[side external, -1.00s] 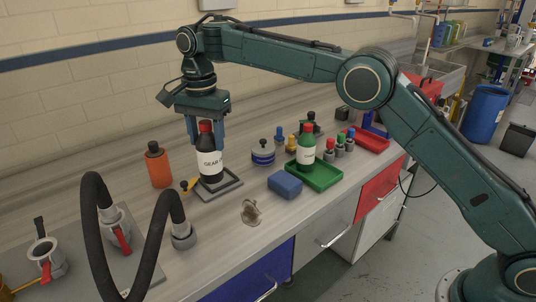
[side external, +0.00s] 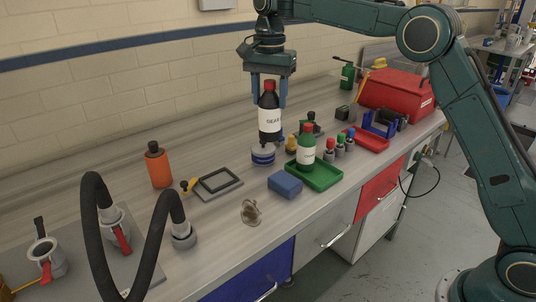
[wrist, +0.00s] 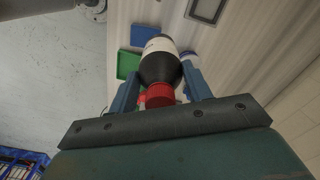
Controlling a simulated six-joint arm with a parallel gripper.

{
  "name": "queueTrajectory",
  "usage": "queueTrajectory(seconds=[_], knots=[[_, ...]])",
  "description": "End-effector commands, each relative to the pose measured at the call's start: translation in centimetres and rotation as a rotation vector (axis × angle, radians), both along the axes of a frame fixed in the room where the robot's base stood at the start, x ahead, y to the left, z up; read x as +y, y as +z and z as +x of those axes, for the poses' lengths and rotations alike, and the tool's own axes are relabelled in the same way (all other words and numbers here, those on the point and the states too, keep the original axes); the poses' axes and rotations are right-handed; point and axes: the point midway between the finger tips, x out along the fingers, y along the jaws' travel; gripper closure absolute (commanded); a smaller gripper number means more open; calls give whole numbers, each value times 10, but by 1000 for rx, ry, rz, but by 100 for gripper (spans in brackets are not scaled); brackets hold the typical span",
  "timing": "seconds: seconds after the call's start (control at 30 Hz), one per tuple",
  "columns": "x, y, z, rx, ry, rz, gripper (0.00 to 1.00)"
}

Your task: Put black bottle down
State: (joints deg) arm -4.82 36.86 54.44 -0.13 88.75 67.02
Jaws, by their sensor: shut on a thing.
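The black bottle (side external: 269,124) has a red cap and a white label. My gripper (side external: 269,90) is shut on it near the cap and holds it upright above the bench, near the grey and blue round container (side external: 263,154). In the wrist view, the bottle (wrist: 159,67) sits between the two blue fingers (wrist: 160,92), its red cap towards the camera.
A green tray (side external: 325,182) holds a green bottle (side external: 306,148). A blue block (side external: 285,184) lies in front. An orange bottle (side external: 157,168) stands at the left. Small capped bottles (side external: 340,150), a red tray (side external: 374,142) and a red toolbox (side external: 396,92) are at the right.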

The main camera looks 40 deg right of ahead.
Motion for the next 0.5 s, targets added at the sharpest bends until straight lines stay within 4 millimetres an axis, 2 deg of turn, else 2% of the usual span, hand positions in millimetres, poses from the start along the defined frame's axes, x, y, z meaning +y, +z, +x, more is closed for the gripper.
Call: queueTrajectory(seconds=[0.03,0.2,0.4,0.5], knots=[[-21,8,-7,-3,-9,1,97],[-76,27,-32,-2,-15,0,97],[-120,42,-61,-2,-18,0,97],[-132,46,-70,-1,-18,0,97]])
